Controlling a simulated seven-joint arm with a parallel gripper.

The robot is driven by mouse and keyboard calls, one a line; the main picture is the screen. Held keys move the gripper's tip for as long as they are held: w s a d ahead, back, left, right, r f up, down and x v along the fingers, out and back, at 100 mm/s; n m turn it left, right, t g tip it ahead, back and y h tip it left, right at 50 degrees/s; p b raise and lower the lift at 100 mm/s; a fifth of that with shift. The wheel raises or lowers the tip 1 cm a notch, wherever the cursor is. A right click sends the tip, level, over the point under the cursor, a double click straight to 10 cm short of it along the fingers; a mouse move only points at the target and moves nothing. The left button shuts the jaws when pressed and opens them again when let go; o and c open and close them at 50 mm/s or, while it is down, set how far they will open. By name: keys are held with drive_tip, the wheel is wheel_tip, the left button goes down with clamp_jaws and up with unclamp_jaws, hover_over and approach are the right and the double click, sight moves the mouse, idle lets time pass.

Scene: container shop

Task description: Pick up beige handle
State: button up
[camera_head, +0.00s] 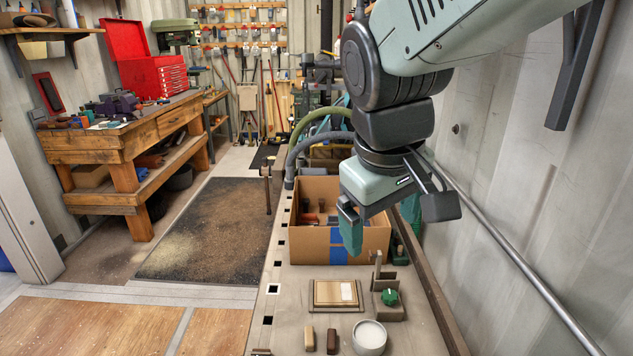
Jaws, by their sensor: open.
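A small beige handle (309,338) lies near the front edge of the picture, on the grey work surface (288,310). A dark brown piece of similar shape (332,341) lies just to its right, apart from it. My gripper (381,226) is open, with its teal fingers pointing down over the cardboard box. It is farther back than the beige handle, higher and to its right. Nothing shows between the fingers. The box hides nothing of the beige handle.
A round white-topped container (369,338) stands right of the brown piece. Behind are a wooden block with a pale plate (335,294) and a grey holder with a green knob (390,297). The cardboard box (312,246) holds several items. A metal wall (540,200) bounds the right.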

drive_tip(key=w+a+f+n+g+h, duration=0.1)
drive_tip(key=w+a+f+n, duration=0.4)
drive_tip(key=w+f, duration=0.3)
drive_tip(key=n+g, duration=0.1)
drive_tip(key=n, duration=0.1)
hover_over(309, 335)
drive_tip(key=s+d, duration=0.2)
drive_tip(key=s+a+x, duration=0.1)
drive_tip(key=x, duration=0.5)
drive_tip(key=a+f+n, duration=0.1)
drive_tip(key=f+n, duration=0.1)
drive_tip(key=f, duration=0.5)
drive_tip(key=w+a+f+n+h, duration=0.1)
drive_tip(key=a+f+n, duration=0.1)
drive_tip(key=f, duration=0.5)
drive_tip(key=w+a+f+n+h, duration=0.1)
drive_tip(key=f+n, duration=0.1)
drive_tip(key=f, duration=0.5)
drive_tip(key=shift+w+a+g, duration=0.15)
drive_tip(key=shift+a+g, duration=0.2)
drive_tip(key=shift+g, duration=0.05)
drive_tip(key=shift+x, duration=2.95)
drive_tip(key=c, duration=1.1)
